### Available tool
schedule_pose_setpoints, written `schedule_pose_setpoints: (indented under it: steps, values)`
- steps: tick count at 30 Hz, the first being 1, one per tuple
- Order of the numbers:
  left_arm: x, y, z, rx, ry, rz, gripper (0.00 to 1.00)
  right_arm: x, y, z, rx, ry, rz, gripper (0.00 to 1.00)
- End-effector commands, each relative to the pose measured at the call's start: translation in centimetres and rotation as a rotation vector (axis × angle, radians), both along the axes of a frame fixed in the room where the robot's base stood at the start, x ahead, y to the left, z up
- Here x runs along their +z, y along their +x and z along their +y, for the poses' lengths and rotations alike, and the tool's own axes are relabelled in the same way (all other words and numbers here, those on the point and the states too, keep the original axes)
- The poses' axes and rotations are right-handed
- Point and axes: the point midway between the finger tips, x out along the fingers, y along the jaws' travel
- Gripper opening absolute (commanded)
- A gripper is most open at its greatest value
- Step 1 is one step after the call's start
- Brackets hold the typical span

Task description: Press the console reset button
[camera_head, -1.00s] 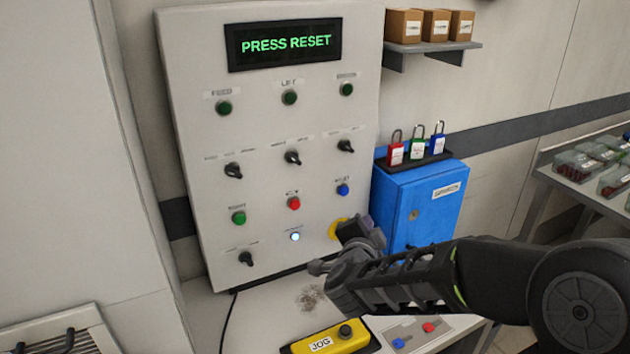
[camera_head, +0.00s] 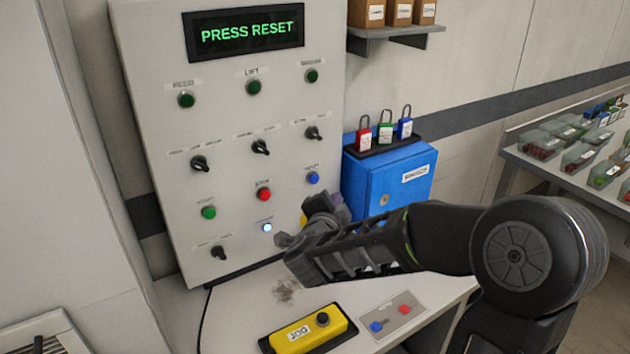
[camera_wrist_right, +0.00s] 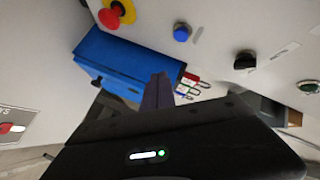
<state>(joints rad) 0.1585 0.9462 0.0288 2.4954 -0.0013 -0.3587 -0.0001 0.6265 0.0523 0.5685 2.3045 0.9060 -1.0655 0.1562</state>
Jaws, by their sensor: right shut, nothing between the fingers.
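The console (camera_head: 240,130) stands upright with a lit display (camera_head: 246,31) reading PRESS RESET. A blue button (camera_head: 312,178) sits at the right of its row; its small label looks like RESET but is blurred. The blue button also shows in the right wrist view (camera_wrist_right: 182,32). My right gripper (camera_head: 328,205) is shut and empty, just below and in front of the blue button, apart from it in the wrist view. It partly hides the yellow-ringed red stop button (camera_wrist_right: 117,13). My left gripper is not in view.
A red button (camera_head: 264,194) and a lit white button (camera_head: 267,227) are left of my gripper. A blue cabinet (camera_head: 385,190) with padlocks stands to the right. A yellow JOG box (camera_head: 309,332) lies on the table below. A shelf (camera_head: 395,38) hangs upper right.

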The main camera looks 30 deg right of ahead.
Motion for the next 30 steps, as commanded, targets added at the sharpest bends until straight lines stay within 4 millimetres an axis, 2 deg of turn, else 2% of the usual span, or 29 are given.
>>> schedule_pose_setpoints:
  steps: [6, 12, 18, 30]
  values:
    - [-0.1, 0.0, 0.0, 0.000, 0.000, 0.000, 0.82, -0.1, 3.0, -0.1, 0.000, 0.004, -0.001, 0.00]
    - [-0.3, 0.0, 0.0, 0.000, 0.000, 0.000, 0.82, -0.1, 5.0, -0.1, 0.000, 0.000, 0.000, 0.00]
    - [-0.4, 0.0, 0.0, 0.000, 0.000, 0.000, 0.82, 0.0, 5.7, -0.1, 0.000, -0.001, 0.001, 0.00]
    - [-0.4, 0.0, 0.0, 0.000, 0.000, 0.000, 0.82, 0.0, 5.7, -0.1, 0.000, -0.001, 0.001, 0.00]
